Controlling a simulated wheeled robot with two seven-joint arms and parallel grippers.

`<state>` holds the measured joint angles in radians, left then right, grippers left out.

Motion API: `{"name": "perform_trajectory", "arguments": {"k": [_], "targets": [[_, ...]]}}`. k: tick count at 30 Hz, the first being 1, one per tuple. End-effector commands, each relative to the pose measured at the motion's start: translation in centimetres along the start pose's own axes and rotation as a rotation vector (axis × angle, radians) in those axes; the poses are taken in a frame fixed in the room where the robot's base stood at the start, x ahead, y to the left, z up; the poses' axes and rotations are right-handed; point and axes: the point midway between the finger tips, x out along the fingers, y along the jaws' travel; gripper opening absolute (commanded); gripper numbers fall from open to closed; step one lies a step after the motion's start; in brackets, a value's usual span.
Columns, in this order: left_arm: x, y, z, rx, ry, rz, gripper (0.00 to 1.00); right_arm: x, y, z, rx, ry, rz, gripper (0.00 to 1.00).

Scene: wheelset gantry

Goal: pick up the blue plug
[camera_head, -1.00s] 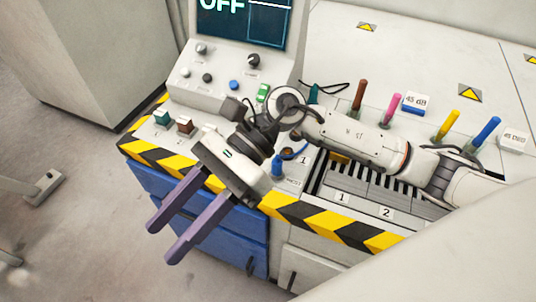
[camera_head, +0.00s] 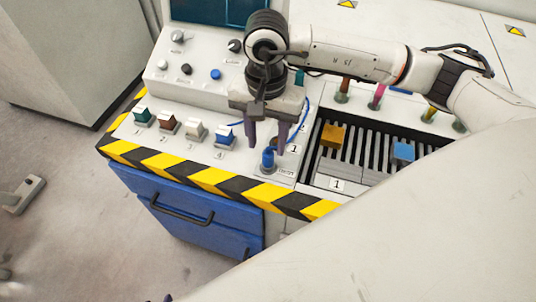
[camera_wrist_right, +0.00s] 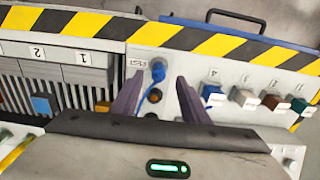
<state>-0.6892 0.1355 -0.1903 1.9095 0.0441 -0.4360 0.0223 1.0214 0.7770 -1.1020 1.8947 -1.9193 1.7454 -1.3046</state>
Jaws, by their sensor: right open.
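The blue plug (camera_head: 268,158) stands upright in a round holder near the front edge of the white console, with a blue cable running from it. It also shows in the right wrist view (camera_wrist_right: 158,71), beyond my fingertips and between their lines. My right gripper (camera_head: 268,146) is open and points down, its two purple fingers just above and behind the plug in the picture. Nothing is between the fingers; I cannot tell whether they touch the plug. In the wrist view the fingers (camera_wrist_right: 153,82) stand wide apart. My left gripper is not in view.
Several coloured switches (camera_head: 168,124) line the console left of the plug. A dark round socket (camera_wrist_right: 154,96) lies near the plug. Right of it is a slotted rack with an orange block (camera_head: 333,136) and a blue block (camera_head: 403,151). A blue drawer (camera_head: 185,208) is below.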

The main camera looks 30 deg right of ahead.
Motion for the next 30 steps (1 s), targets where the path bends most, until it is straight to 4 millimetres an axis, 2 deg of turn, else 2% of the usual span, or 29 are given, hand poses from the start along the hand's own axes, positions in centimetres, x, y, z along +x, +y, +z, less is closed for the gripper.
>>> {"name": "perform_trajectory", "arguments": {"k": [7,16,17,24,30], "targets": [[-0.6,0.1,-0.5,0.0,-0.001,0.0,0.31,3.6,0.3,-0.2,0.002,-0.003,0.004,0.41],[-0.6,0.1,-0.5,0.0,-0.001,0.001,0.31,4.3,0.2,-0.3,0.0,-0.001,0.001,0.41],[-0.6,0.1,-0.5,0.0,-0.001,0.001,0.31,4.2,0.2,-0.3,0.0,-0.001,0.001,0.4],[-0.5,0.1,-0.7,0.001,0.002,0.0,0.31,4.2,0.2,-0.2,0.001,-0.002,0.001,0.0],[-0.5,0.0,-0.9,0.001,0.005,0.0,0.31,4.2,0.2,-0.3,0.001,-0.002,0.0,0.0]]}}
